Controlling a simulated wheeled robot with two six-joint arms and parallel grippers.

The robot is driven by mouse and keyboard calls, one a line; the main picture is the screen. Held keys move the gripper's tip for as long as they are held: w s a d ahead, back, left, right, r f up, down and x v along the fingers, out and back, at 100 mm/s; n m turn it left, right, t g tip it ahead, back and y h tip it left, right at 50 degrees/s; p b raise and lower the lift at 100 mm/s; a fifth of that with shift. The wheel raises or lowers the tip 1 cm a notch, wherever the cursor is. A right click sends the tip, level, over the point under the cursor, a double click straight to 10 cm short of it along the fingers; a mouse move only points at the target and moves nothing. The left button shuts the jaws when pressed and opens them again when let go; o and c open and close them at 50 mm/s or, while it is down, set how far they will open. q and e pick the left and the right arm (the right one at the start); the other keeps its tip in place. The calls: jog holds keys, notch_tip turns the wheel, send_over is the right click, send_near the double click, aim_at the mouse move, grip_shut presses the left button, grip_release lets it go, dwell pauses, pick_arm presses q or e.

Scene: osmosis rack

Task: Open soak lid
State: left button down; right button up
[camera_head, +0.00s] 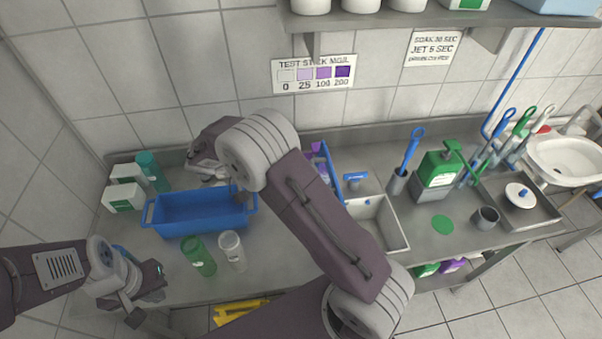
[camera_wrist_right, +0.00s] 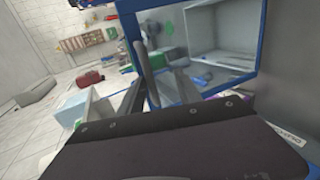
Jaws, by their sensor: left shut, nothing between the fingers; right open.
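I cannot tell for certain which piece is the soak lid. A blue open bin (camera_head: 200,212) stands on the left of the steel counter. A blue-edged upright panel (camera_head: 334,172) stands beside a pale open basin (camera_head: 391,222), partly hidden by my right arm. My right gripper (camera_head: 205,170) is open by the bin's far side, its tips hard to make out. In the right wrist view, a blue frame (camera_wrist_right: 133,35) around a grey interior is close beside the right gripper (camera_wrist_right: 141,88); contact is unclear. My left gripper (camera_head: 138,302) is shut and empty near the counter's front left.
A green cup (camera_head: 199,256) and a clear cup (camera_head: 232,250) stand before the bin. White-green boxes (camera_head: 124,190) are at the left. A green bottle (camera_head: 438,170), brushes (camera_head: 409,150) and a white sink (camera_head: 565,158) are at the right. A shelf (camera_head: 400,18) overhangs the back.

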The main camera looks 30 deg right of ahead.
jog(key=shift+d+f, duration=0.15)
jog(key=shift+f, duration=0.1)
jog(key=shift+r, duration=0.15)
dwell(0.3)
jog(key=b+v, duration=0.2)
jog(key=v, duration=0.7)
